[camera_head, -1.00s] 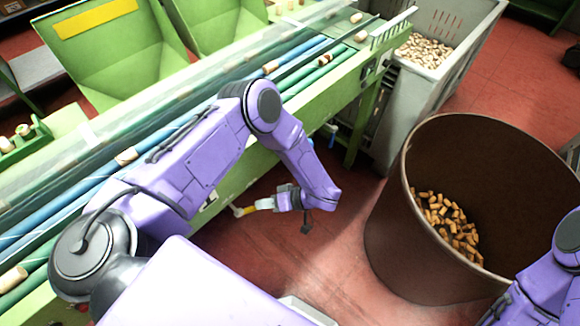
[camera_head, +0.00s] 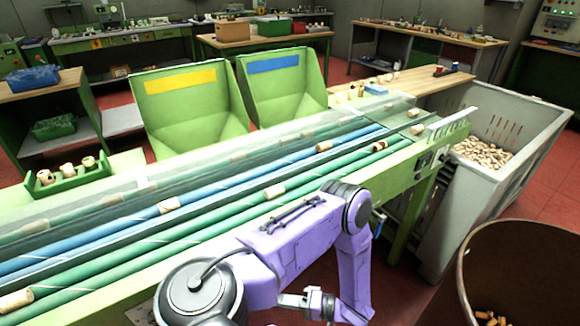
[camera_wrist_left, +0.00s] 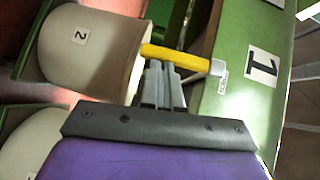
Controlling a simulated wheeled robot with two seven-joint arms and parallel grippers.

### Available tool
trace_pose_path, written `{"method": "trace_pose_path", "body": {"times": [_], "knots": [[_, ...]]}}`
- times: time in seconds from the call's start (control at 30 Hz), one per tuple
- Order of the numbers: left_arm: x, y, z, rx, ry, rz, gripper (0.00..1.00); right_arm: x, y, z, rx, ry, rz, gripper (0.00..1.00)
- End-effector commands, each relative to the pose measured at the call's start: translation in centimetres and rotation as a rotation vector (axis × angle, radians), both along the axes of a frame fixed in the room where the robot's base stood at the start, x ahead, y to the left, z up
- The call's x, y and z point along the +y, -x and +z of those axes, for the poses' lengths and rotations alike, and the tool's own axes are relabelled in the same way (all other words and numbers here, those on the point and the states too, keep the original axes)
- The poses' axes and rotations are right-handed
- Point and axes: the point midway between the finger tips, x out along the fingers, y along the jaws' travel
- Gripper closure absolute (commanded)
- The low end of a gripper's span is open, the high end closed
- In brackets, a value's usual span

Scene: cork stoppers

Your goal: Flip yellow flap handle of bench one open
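The yellow flap handle (camera_wrist_left: 178,59) shows in the left wrist view, with a pale grey end piece at its right end. It lies beside the green bench face with the label "1" (camera_wrist_left: 263,67). My left gripper (camera_wrist_left: 162,66) has its two grey fingers close together, tips at the handle's near edge. The handle runs across the tips, not visibly between them; I cannot tell whether they touch. In the head view my left gripper (camera_head: 290,300) is low in front of the green bench (camera_head: 395,180), and the handle cannot be made out. My right gripper is out of view.
A cream rounded container labelled "2" (camera_wrist_left: 85,45) is left of the handle. In the head view, a grey bin of corks (camera_head: 530,150) stands at the bench's right end, with a brown barrel (camera_head: 520,250) in front. Red floor shows between bench and barrel.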

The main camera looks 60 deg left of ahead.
Motion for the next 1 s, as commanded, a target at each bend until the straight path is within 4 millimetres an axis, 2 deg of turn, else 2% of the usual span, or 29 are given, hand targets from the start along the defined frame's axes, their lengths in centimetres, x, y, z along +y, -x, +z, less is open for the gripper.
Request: {"method": "trace_pose_path", "body": {"times": [0.67,0.77,1.0], "knots": [[-0.1,0.4,-0.2,0.003,0.002,0.004,1.0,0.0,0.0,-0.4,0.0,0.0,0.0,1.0],[-0.6,-0.3,-0.3,0.001,0.002,0.001,1.0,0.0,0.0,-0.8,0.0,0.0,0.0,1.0],[-4.0,-4.3,0.0,-0.004,0.001,-0.001,1.0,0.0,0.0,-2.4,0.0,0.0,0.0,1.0]]}}
